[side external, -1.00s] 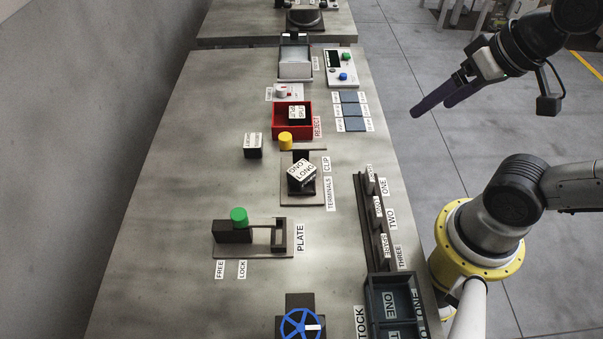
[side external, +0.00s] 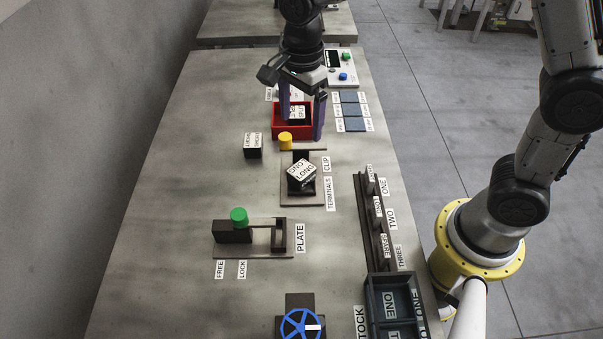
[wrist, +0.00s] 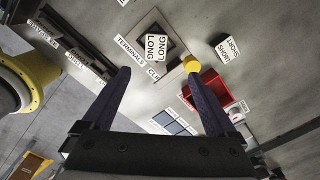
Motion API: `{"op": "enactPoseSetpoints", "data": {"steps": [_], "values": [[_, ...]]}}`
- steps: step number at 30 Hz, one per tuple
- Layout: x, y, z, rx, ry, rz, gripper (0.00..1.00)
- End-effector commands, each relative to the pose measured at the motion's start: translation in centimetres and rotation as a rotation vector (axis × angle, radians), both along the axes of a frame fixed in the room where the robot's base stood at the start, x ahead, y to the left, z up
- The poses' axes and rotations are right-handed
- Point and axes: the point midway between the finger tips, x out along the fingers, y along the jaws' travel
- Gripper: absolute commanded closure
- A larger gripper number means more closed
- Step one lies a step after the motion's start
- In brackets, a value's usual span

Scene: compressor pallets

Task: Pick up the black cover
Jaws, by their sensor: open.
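A black block with a white label reading LONG (side external: 301,173) sits tilted on the TERMINALS/CLIP fixture; it also shows in the wrist view (wrist: 155,47). A smaller black block with a label reading SHORT (side external: 253,150) stands on the bench to its left, and shows in the wrist view (wrist: 229,50). A third dark block with a label (side external: 297,113) lies in the red REJECT bin (side external: 300,135). I cannot tell which is called the cover. My gripper (side external: 302,131) is open and empty, its fingers pointing down over the bin area, apart from the LONG block.
A yellow knob (side external: 285,140) stands beside the clip fixture. The PLATE fixture with a green knob (side external: 239,215), a blue wheel (side external: 300,325) and the stock tray (side external: 368,300) lie nearer. A dark rack (side external: 372,215) runs along the right edge. The bench's left side is clear.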

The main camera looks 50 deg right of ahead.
Motion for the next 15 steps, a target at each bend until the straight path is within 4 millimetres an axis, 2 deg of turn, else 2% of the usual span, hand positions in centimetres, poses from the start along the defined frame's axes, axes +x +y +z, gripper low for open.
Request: {"op": "enactPoseSetpoints", "data": {"steps": [5,15], "values": [[-0.3,0.5,-2.0,-0.007,0.024,0.017,0.07],[-0.4,0.5,-8.0,-0.007,0.024,0.017,0.07]]}}
